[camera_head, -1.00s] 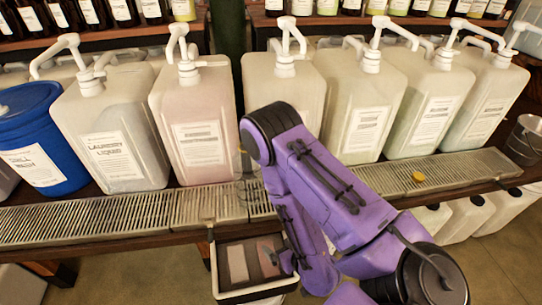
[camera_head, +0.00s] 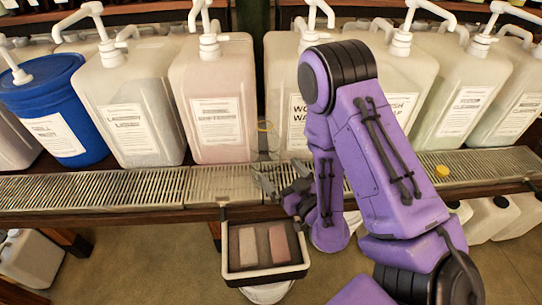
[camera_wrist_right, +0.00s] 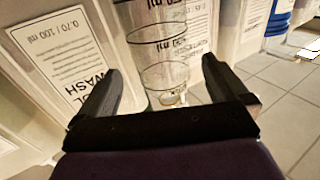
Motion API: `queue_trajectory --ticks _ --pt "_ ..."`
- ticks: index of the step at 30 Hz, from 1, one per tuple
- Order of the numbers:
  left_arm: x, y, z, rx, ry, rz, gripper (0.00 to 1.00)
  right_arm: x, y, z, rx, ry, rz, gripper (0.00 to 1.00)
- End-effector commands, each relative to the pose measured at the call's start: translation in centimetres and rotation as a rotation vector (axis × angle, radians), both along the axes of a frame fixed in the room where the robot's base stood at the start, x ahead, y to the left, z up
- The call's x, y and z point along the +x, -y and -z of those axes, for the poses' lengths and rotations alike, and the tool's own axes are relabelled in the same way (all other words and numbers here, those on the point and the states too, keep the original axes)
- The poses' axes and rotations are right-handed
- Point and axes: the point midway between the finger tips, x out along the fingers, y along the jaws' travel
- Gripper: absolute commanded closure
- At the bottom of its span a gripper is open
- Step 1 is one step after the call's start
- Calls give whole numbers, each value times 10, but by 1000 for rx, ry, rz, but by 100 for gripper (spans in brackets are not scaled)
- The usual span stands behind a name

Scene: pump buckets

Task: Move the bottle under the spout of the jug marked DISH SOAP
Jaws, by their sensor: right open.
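A clear bottle (camera_head: 268,141) with printed volume marks stands on the drip grating between the pink jug and the WOOL WASH jug. It is faint in the head view and clearer in the right wrist view (camera_wrist_right: 166,45). My right gripper (camera_head: 279,178) is open and low at the grating's front edge. A jug (camera_head: 402,105) behind my right arm has a partly hidden label ending in "SH"; DISH SOAP cannot be read in full. My left gripper is out of view.
The WOOL WASH jug (camera_head: 282,100), the pink jug (camera_head: 213,85) and other pump jugs line the back of the grating (camera_head: 90,190). A yellow cap (camera_head: 442,171) lies on the grating at right.

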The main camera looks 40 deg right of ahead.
Motion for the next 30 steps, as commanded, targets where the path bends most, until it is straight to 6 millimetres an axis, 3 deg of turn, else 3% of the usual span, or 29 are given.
queue_trajectory --ticks 1,5,7,12,25,26,28,29,30 --pt "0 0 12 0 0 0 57 6 1 5 6 2 6 0" --pt "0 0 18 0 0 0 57 34 4 3 7 3 6 0" --pt "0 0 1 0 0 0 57 47 4 -4 4 -1 3 0" --pt "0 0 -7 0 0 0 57 71 6 -2 4 -3 2 0" --pt "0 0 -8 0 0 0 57 82 6 1 3 -4 2 0" --pt "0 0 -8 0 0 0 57 82 6 1 3 -4 2 6" --pt "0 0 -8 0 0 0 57 82 6 1 3 -4 2 29" --pt "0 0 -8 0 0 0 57 82 6 1 3 -4 2 36" --pt "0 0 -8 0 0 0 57 82 6 1 3 -4 2 36"
